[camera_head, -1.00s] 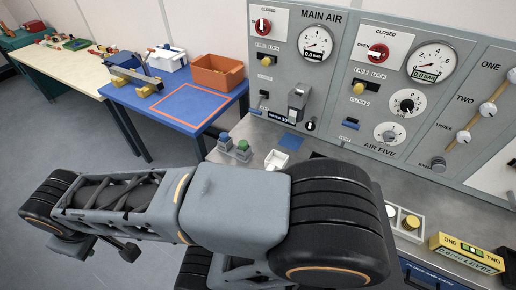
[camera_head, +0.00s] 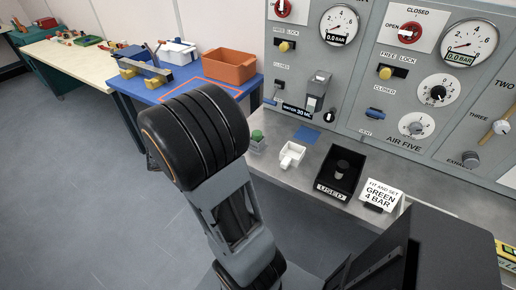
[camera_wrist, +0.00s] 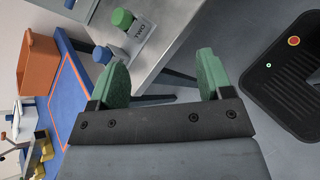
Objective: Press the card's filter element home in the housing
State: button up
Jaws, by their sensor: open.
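The card (camera_head: 381,196) stands on the bench and reads "FIT AND SET GREEN 4 BAR". A green filter element (camera_head: 257,136) stands upright at the bench's left end; it also shows in the wrist view (camera_wrist: 122,19). A blue element (camera_wrist: 102,54) stands beside it in the wrist view; my arm hides it in the head view. A grey fitting (camera_head: 318,86) on the panel above may be the housing; I cannot see into it. My gripper (camera_wrist: 163,61) is open and empty, its green-padded fingers spread over the floor by the bench edge, apart from both elements.
A black tray (camera_head: 326,185) marked "USED" holds a dark cylinder. A small white scoop-shaped piece (camera_head: 292,154) lies left of it. A blue table (camera_head: 170,92) with an orange bin (camera_head: 229,67) stands at the left. Open floor (camera_head: 90,190) lies left of the bench.

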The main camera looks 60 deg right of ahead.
jog(key=w+d+f+n+h+b, duration=0.3)
jog(key=d+f+n+h+b, duration=0.1)
jog(key=d+f+n+h, duration=0.35)
jog(key=y, duration=0.1)
send_near(257, 133)
jog(key=x, duration=0.2)
jog(key=p+x, duration=0.1)
jog(key=x, duration=0.1)
jog(key=shift+f, duration=0.25)
jog(key=shift+t, duration=0.3)
jog(key=shift+x, duration=3.1)
jog(key=c, duration=1)
